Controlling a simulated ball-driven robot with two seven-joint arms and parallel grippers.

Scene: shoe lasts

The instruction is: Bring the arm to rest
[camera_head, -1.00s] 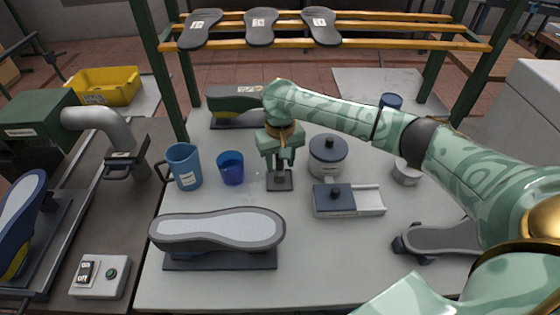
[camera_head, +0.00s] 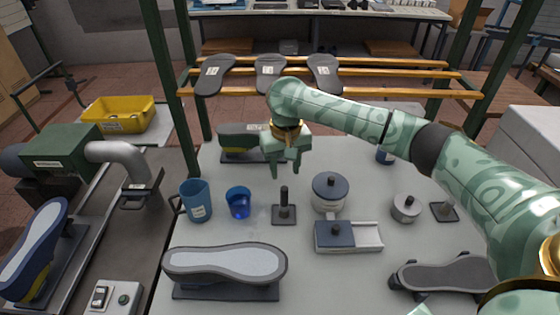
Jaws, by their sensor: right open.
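My right arm reaches in from the right across the table (camera_head: 240,222). Its gripper (camera_head: 284,172) points down and is open and empty, above the table and apart from it. Below it in the picture, a dark upright peg handle on a small square base (camera_head: 284,208) stands free on the table. My left gripper does not show.
A blue mug (camera_head: 196,201), a blue cup (camera_head: 238,204), a lidded pot (camera_head: 329,190), a sliding-lid box (camera_head: 340,236) and a small pot (camera_head: 406,208) stand around. A shoe last (camera_head: 225,262) lies in front. A rack (camera_head: 350,72) with soles is behind.

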